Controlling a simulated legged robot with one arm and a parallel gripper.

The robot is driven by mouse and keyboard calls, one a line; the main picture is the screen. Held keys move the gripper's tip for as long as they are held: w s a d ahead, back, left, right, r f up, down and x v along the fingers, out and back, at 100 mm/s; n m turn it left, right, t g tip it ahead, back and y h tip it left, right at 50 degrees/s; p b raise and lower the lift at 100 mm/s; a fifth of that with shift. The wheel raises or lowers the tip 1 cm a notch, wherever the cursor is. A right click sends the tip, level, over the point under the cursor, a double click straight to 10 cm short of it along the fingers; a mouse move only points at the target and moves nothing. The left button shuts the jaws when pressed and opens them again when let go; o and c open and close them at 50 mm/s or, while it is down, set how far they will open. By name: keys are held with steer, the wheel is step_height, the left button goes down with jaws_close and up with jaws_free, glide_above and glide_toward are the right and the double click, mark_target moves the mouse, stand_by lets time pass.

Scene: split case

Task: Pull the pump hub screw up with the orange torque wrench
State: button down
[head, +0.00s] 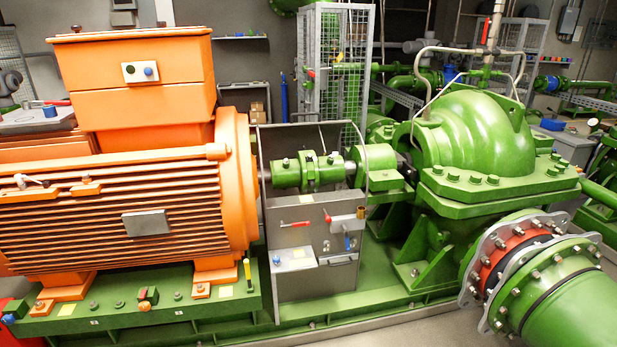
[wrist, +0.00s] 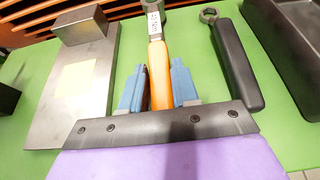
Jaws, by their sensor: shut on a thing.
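In the wrist view my gripper (wrist: 157,88) has its two blue fingers on either side of the orange handle of the torque wrench (wrist: 158,62), and it is shut on it. A white label with dark marks sits above the orange part, and the wrench's top end runs near the upper edge. Its lower end is hidden by my gripper's dark bracket. In the head view the shaft coupling (head: 308,172) is green, between the orange motor and green pump. A dark screw head (head: 331,159) stands on its pump-side hub. My gripper does not show in the head view.
In the wrist view a black-handled ring wrench (wrist: 236,62) lies close on the right, and a grey plate with a pale yellow patch (wrist: 78,75) on the left. A dark tray (wrist: 290,45) is far right. In the head view a thin bent guard frame (head: 366,150) stands around the coupling.

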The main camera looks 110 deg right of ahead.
steer(key=shift+r+p, duration=1)
steer(key=shift+r, duration=1.5)
